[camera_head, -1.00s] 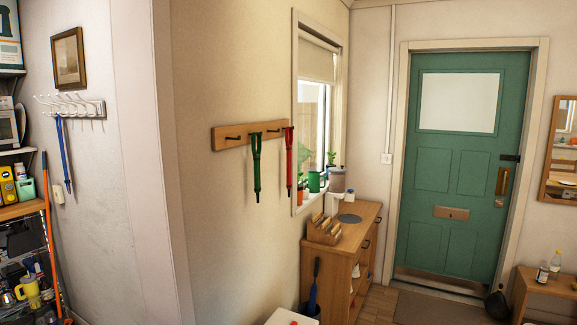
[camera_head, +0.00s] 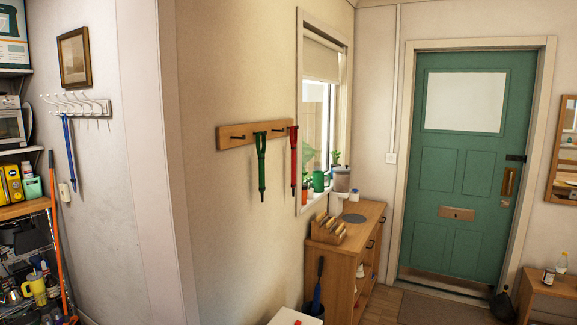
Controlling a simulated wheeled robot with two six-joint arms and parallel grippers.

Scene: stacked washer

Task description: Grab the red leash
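The red leash (camera_head: 293,160) hangs from the right end of a wooden hook rail (camera_head: 236,136) on the wall, left of the window. A green leash (camera_head: 261,165) hangs just to its left on the same rail. A blue leash (camera_head: 69,147) hangs from a separate white hook rack (camera_head: 80,106) on the left wall. Neither of my grippers is in view.
A wooden cabinet (camera_head: 369,237) stands below and right of the red leash, with a wooden box (camera_head: 327,230) on top. A white-topped object (camera_head: 296,318) is at the bottom centre. A green door (camera_head: 462,170) is at the back right. Shelves (camera_head: 22,209) stand at the left.

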